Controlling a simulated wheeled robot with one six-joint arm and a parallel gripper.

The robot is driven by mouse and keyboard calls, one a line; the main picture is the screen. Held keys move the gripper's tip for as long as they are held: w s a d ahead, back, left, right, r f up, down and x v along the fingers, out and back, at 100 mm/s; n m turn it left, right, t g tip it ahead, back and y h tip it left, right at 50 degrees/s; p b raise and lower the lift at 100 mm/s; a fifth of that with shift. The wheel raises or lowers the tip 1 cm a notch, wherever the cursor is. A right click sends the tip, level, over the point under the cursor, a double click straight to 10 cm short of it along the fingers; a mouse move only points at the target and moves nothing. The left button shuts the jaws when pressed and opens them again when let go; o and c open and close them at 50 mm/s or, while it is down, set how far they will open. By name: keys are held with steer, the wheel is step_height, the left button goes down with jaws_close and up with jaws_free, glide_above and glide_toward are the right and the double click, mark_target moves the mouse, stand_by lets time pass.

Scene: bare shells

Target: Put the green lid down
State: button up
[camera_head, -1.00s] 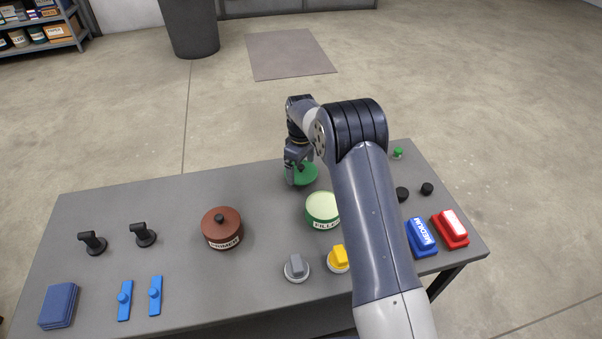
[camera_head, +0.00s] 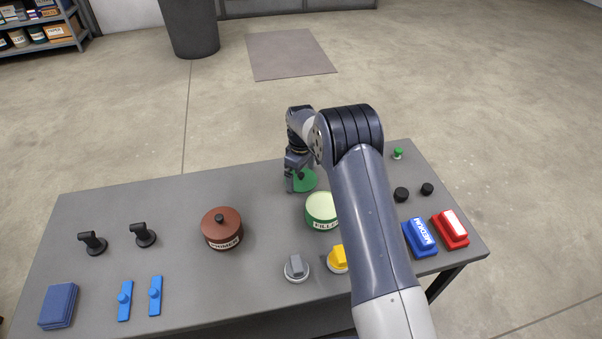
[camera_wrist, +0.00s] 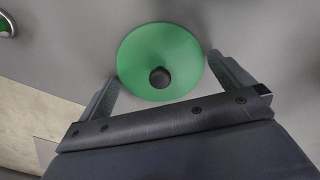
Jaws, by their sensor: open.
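The green lid (camera_head: 306,181) is a round disc with a dark knob, lying on the grey table near its far edge, behind the filler tin. In the wrist view the lid (camera_wrist: 160,48) shows whole, with its knob near the middle. My gripper (camera_head: 297,186) is at the lid, partly hiding it in the head view. In the wrist view my gripper (camera_wrist: 162,78) has its fingers spread wide, one on each side of the knob, with clear gaps to it. The filler tin (camera_head: 321,207) stands uncovered, showing pale contents, partly hidden by my arm.
A brown lidded primer tin (camera_head: 222,230) stands to the left. Grey (camera_head: 296,268) and yellow (camera_head: 338,258) knobbed pieces sit in front. Blue (camera_head: 420,238) and red (camera_head: 450,229) blocks are at the right. The table (camera_head: 180,195) is bare at the back left.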

mark_target(301, 174)
step_height(301, 174, up, 12)
stand_by(0.4)
step_height(301, 174, down, 13)
steer(key=shift+r, duration=2.35)
